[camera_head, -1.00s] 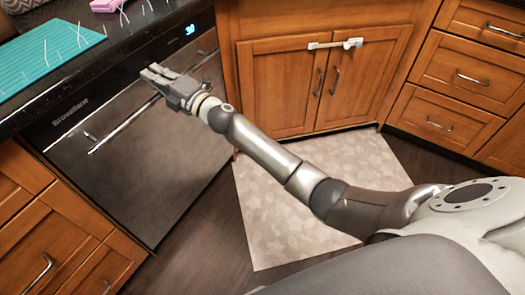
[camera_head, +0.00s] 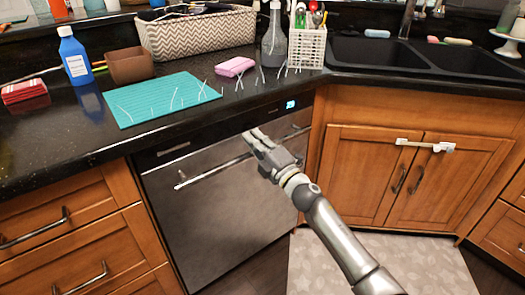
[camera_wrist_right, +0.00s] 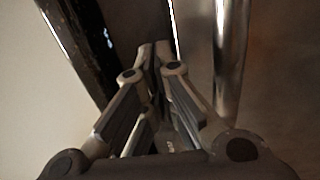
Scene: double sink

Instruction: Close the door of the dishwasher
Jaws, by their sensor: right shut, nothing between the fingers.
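The dishwasher door (camera_head: 225,215) is a dark steel front below the counter. It stands upright, in line with the cabinets as far as I can see; I cannot tell whether a small gap is left at its top. Its bar handle (camera_head: 208,173) runs across the upper part. My right gripper (camera_head: 252,137) is at the upper right of the door, by the handle. In the right wrist view its fingers (camera_wrist_right: 155,48) are together and empty, with the handle bar (camera_wrist_right: 232,60) to their right. Contact with the door is unclear. My left gripper is not in view.
The dark counter (camera_head: 60,150) overhangs above the door. A teal mat (camera_head: 160,98), a pink sponge (camera_head: 235,67), a blue bottle (camera_head: 74,57) and a patterned basket (camera_head: 200,33) are on it. Wooden sink cabinet doors (camera_head: 365,180) stand to the right, above a pale floor mat (camera_head: 390,262).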

